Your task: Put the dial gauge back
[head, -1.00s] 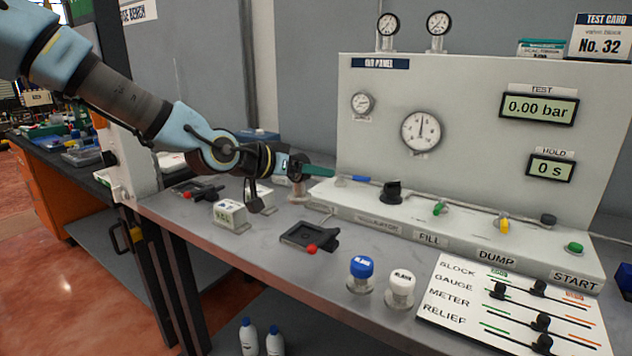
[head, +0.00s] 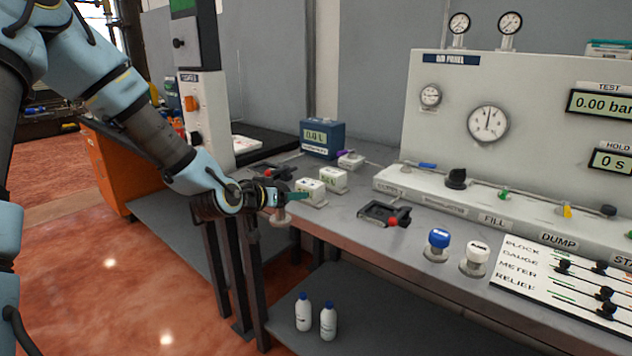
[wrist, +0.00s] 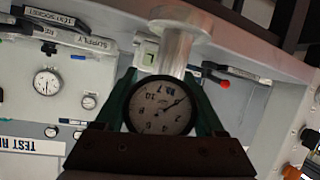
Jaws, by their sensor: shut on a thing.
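The dial gauge (wrist: 160,106) has a round white face with a dark rim and shows upside down in the wrist view. A pale, thick cylindrical stem or foot extends from it. My gripper (wrist: 161,112) is shut on it, with a green finger on each side. In the head view my gripper (head: 290,196) is at the bench's front edge, in front of the white blocks. The gauge's pale foot (head: 281,217) hangs below the fingers there. Its face is hidden in the head view. I cannot tell which spot on the bench belongs to the gauge.
White blocks (head: 311,192), a blue meter box (head: 322,139) and a black fixture with a red knob (head: 384,214) stand on the bench. The grey panel (head: 540,110) rises behind. Blue-capped (head: 438,243) and white-capped (head: 478,259) pots are at right. Open floor lies left of the bench.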

